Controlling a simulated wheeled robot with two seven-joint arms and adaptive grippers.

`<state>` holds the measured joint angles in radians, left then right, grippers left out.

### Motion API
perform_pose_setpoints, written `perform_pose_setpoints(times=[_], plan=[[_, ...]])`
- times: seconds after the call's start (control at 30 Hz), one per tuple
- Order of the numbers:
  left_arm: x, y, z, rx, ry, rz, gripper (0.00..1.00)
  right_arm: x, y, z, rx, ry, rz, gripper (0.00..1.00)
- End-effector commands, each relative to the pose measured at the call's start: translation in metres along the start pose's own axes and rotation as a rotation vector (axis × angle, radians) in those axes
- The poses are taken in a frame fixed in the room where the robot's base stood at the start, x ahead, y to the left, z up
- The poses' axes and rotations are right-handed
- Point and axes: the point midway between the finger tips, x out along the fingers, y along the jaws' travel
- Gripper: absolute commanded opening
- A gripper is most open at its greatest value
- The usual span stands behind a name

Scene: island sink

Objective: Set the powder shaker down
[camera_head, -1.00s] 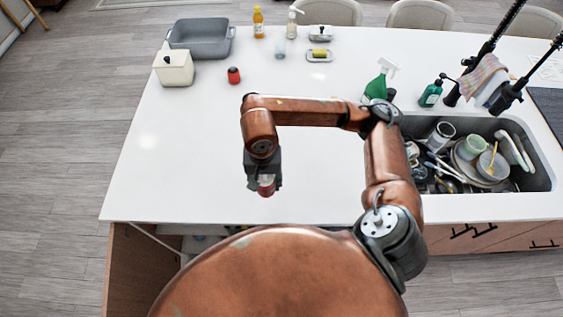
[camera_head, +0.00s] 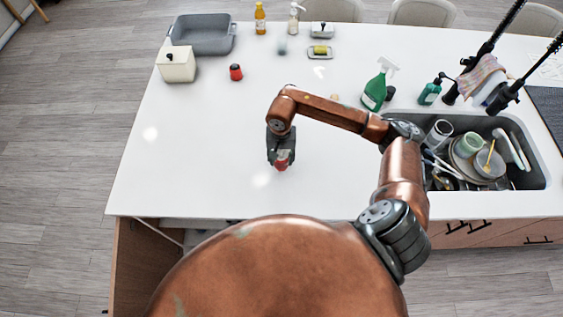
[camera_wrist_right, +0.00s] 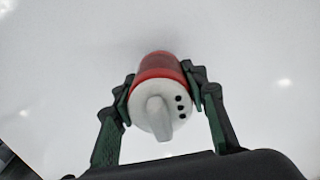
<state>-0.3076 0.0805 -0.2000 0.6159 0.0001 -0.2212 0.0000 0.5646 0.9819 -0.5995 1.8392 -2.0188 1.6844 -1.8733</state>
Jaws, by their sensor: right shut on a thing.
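The powder shaker (camera_wrist_right: 157,70) has a red body and a white top with several dark holes. In the right wrist view it sits between both fingers of my right gripper (camera_wrist_right: 158,88), which is shut on it. In the head view my right gripper (camera_head: 281,160) is over the bare middle of the white counter (camera_head: 200,140), with the red of the shaker showing between the fingers. Whether the shaker touches the counter I cannot tell. My left gripper is not in view.
A small red container (camera_head: 236,72), a cream box (camera_head: 176,64) and a grey basin (camera_head: 203,34) stand at the back left. A green spray bottle (camera_head: 375,90) stands behind my right arm. The sink (camera_head: 535,175) at right holds dishes. Counter left of the gripper is clear.

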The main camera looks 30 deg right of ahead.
Motion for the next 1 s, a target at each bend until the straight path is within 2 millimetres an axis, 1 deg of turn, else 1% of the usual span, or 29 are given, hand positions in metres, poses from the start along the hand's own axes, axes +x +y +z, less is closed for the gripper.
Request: perform_pose_setpoints(times=[0.1, 0.23, 0.43, 0.67, 0.7, 0.9, 1.0], plan=[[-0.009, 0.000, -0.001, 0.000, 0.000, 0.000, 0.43, 0.017, 0.001, 0.001, 0.002, -0.008, 0.001, 0.12], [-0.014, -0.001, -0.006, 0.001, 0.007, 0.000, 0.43, 0.030, 0.001, -0.001, 0.002, -0.003, 0.000, 0.12], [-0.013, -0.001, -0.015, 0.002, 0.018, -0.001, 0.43, 0.033, 0.001, -0.002, 0.001, -0.001, 0.001, 0.12], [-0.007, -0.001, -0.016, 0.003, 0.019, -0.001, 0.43, 0.037, 0.002, -0.002, 0.000, -0.001, 0.002, 0.12], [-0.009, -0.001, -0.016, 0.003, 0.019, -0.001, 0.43, 0.036, 0.002, -0.001, 0.000, -0.001, 0.002, 0.43], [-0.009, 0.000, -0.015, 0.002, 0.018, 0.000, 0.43, 0.036, 0.001, -0.002, 0.001, -0.001, 0.002, 0.57], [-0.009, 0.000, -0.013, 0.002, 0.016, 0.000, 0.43, 0.036, 0.001, -0.002, 0.001, -0.001, 0.002, 0.58]])
